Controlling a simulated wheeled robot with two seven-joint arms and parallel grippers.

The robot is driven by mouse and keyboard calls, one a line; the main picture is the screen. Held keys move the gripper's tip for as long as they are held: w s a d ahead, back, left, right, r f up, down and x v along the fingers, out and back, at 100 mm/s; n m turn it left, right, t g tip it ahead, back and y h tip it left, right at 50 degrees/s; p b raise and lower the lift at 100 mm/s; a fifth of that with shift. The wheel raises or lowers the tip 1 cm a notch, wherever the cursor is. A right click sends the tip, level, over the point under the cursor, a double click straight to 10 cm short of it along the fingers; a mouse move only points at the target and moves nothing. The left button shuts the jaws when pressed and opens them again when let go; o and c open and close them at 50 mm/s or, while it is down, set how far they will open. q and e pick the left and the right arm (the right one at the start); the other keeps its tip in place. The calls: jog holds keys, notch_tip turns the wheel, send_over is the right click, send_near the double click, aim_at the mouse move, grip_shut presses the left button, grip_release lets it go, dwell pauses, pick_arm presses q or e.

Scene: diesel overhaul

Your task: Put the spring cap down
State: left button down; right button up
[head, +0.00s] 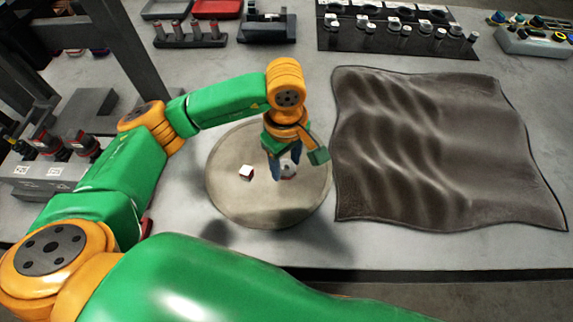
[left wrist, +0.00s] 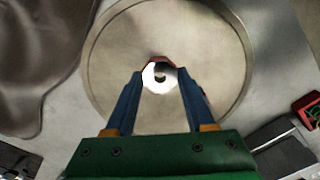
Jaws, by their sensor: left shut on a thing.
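My left gripper (head: 284,172) points down over a round metal tray (head: 235,200) and is shut on a small whitish part, which I take to be the spring cap (head: 289,168). In the left wrist view the cap (left wrist: 160,76) shows as a white ring with a dark centre and red edge, between the blue fingertips. The round tray (left wrist: 110,90) lies under it. I cannot tell whether the cap touches the tray. A small white and red block (head: 246,173) sits on the tray, left of the gripper. My right gripper is not in view.
A crumpled dark cloth (head: 430,150) lies close to the tray's right side. Racks with metal parts (head: 400,30) stand along the back. A grey fixture (head: 50,175) stands at the left. The bench is bare in front of the tray.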

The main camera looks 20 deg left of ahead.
aim_at(286, 171)
pick_arm(q)
notch_tip(286, 171, down, 3)
jog(key=shift+r+p, duration=0.1)
jog(key=shift+p, duration=0.8)
jog(key=shift+w+f, duration=0.1)
jog(key=shift+f, duration=0.2)
jog(key=shift+d+f+b, duration=0.1)
jog(key=shift+f+b, duration=0.2)
jog(key=shift+b, duration=0.15)
jog(key=shift+c, duration=1.3)
grip_release()
jog(key=shift+r, duration=0.1)
jog(key=shift+r, duration=0.1)
